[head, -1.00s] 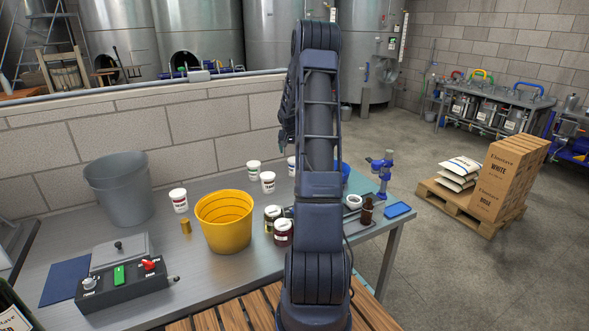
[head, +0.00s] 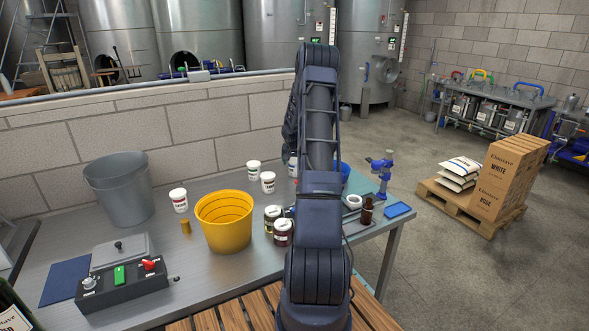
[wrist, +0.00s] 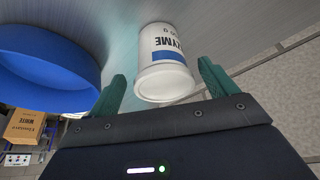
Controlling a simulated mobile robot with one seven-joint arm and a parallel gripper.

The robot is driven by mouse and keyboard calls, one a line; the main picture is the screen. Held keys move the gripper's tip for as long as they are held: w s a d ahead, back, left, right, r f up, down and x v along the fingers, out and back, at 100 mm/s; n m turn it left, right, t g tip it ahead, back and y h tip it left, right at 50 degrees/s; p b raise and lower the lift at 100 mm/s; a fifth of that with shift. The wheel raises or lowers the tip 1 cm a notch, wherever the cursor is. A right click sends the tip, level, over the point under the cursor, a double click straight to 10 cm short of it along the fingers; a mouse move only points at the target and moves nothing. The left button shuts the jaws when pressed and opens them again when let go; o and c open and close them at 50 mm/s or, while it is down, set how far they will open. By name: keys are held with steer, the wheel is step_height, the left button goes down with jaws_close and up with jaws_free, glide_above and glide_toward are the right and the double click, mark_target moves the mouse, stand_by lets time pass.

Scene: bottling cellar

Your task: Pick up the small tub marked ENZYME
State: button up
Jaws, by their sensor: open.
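The white tub with a blue band and black letters ending in "ZYME" (wrist: 164,62) is in the wrist view, upside down in the picture. My gripper (wrist: 162,80) is open, with one green finger to each side of the tub's near end. Gaps show between the tub and both fingers. In the head view my arm hides the fingers. A white tub (head: 292,162) shows partly beside my arm there; its label cannot be read.
A blue round container (wrist: 48,62) is close left of my gripper in the wrist view. A block wall runs behind.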

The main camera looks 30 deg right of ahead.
steer(key=shift+x, duration=1.95)
steer(key=shift+w+a, duration=0.1)
steer(key=c, duration=1.1)
steer(key=shift+r, duration=0.15)
